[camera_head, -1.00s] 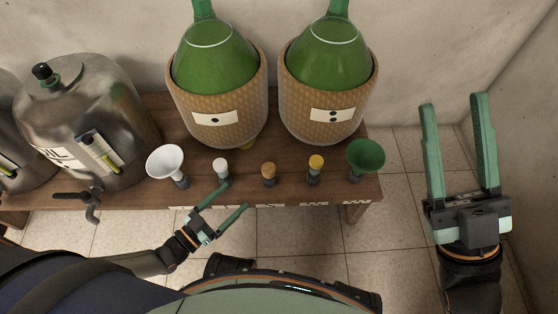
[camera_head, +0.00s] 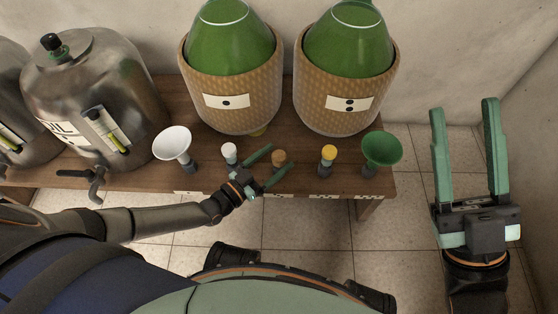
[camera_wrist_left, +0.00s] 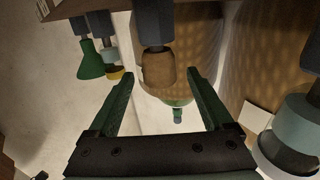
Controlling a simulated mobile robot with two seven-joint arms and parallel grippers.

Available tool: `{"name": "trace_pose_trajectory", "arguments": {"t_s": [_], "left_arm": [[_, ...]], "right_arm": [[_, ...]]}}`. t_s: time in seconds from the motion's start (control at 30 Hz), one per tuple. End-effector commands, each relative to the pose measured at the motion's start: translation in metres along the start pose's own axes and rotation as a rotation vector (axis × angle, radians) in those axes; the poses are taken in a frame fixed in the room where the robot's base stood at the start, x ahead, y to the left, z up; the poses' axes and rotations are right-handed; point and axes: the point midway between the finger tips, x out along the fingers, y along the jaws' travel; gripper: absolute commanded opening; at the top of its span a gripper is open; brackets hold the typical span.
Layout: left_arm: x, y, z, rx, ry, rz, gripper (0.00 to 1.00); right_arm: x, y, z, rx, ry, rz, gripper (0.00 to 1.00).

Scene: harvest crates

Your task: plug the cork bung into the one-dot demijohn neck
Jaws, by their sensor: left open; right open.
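The cork bung (camera_head: 279,157) stands upright in a dark holder at the front of the wooden bench. My left gripper (camera_head: 272,161) is open, with its fingers reaching towards the cork. In the left wrist view the cork (camera_wrist_left: 158,72) sits between and just beyond the open fingertips, apparently not gripped. The one-dot demijohn (camera_head: 230,88) is a green bottle in a wicker jacket, behind the cork to the left. Its neck is cut off by the top edge of the head view. My right gripper (camera_head: 466,160) is open and empty, off the bench's right end.
A white funnel (camera_head: 172,143) and white stopper (camera_head: 229,151) stand left of the cork; a yellow stopper (camera_head: 328,155) and green funnel (camera_head: 381,149) stand right. The two-dot demijohn (camera_head: 345,88) is back right. A steel tank (camera_head: 95,90) with a tap fills the bench's left.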

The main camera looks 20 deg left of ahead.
Motion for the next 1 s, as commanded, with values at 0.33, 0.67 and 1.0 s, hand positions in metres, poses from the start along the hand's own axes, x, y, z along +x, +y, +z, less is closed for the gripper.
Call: {"name": "trace_pose_trajectory", "arguments": {"t_s": [0.33, 0.67, 1.0], "left_arm": [[0.0016, -0.0001, -0.0002, -0.001, -0.001, 0.000, 0.73], [0.0013, -0.0001, -0.0001, -0.001, -0.001, 0.000, 0.36], [0.0013, -0.0001, 0.0000, -0.001, -0.001, 0.000, 0.00]], "right_arm": [[0.0000, -0.0007, 0.0000, 0.005, -0.001, 0.001, 0.50], [0.0002, -0.0003, -0.0001, 0.007, -0.001, 0.005, 0.50], [0.0001, -0.0002, 0.0000, 0.006, -0.001, 0.005, 0.50]]}}
